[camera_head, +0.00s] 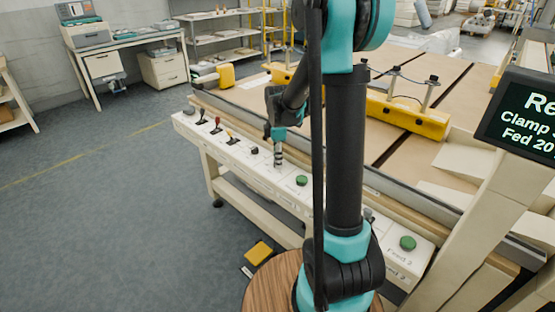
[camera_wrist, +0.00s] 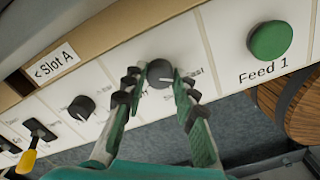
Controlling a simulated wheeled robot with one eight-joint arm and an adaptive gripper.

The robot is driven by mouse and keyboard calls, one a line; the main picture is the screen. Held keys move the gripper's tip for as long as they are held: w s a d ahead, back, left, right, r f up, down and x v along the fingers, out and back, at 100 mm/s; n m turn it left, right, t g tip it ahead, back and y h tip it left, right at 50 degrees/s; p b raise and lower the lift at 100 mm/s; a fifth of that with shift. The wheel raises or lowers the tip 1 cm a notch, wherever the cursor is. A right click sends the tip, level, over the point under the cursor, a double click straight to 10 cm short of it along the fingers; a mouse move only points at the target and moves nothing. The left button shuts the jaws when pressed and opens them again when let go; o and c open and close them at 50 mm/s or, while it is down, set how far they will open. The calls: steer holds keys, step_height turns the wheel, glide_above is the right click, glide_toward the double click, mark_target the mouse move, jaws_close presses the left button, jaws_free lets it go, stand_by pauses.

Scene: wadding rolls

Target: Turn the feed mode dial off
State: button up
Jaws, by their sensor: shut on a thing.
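A dark round dial (camera_wrist: 160,72) sits on the white control panel, between another black dial and the green Feed 1 button. It has a pale pointer line, and the print beside it is partly hidden by my fingers. I take it for the feed mode dial, but cannot read its name. My gripper (camera_wrist: 158,88) has its green, black-padded fingers on either side of this dial, shut on it. In the head view my gripper (camera_head: 278,160) reaches down to the panel and hides the dial.
The panel also carries a black dial (camera_wrist: 82,108), several levers including a yellow-tipped one (camera_wrist: 27,160), and green buttons for Feed 1 (camera_wrist: 270,42) and Feed 2 (camera_head: 407,243). Yellow clamps (camera_head: 408,115) stand on the table behind. A display screen (camera_head: 522,118) is at right.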

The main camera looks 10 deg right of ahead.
steer(key=shift+m, duration=0.4)
jaws_close()
steer(key=m, duration=0.4)
steer(key=shift+m, duration=0.4)
steer(key=m, duration=1.2)
steer(key=shift+m, duration=0.3)
steer(key=m, duration=0.5)
steer(key=shift+m, duration=0.3)
steer(key=o, duration=1.1)
jaws_free()
steer(key=shift+r, duration=0.1)
